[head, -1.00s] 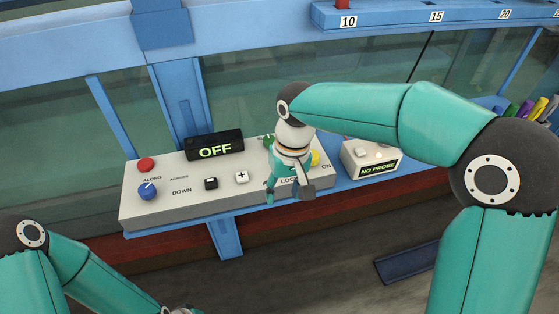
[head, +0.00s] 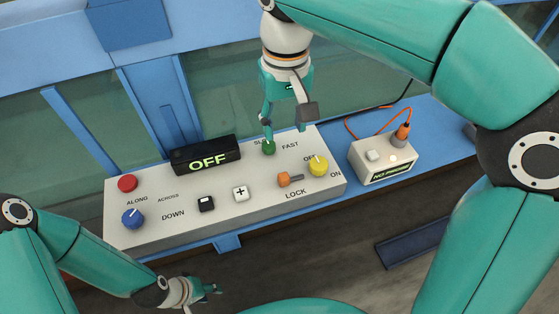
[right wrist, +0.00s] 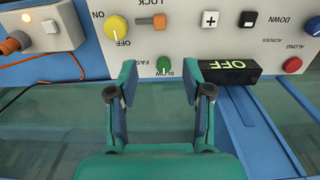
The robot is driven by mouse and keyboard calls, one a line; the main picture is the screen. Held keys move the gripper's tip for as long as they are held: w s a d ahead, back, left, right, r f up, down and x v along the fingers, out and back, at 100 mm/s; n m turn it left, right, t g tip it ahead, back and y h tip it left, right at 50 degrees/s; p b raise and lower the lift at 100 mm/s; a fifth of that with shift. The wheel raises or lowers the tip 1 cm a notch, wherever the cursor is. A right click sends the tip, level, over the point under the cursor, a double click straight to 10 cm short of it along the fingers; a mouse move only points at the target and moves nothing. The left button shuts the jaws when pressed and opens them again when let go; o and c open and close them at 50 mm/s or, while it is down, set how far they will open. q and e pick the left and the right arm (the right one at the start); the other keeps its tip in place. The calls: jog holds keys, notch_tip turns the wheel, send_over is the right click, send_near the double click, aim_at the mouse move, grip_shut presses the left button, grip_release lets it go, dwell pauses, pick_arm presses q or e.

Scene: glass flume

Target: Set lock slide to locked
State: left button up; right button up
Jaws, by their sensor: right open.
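The lock slide (head: 285,179) is a small orange knob above the LOCK label on the pale control panel (head: 225,217). A short slot runs to its right in the head view, so the knob appears at the left end. It also shows in the right wrist view (right wrist: 159,21). My right gripper (head: 286,130) is open and empty, above the panel's back edge by the green knob (head: 268,147), apart from the slide. Its two fingers (right wrist: 160,75) are spread in the right wrist view. My left gripper (head: 206,290) is low in front of the panel; its jaw opening is unclear.
A yellow knob (head: 318,166) sits right beside the slide. The panel also has black (head: 206,204) and white (head: 241,193) buttons, a blue knob (head: 133,218), a red button (head: 127,183) and an OFF display (head: 207,157). A probe box (head: 383,162) stands to the right.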

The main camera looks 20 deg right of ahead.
aim_at(284, 176)
notch_tip(284, 176, down, 16)
jog(key=shift+s+f, duration=0.15)
jog(key=shift+f, duration=0.1)
dwell(0.3)
grip_shut()
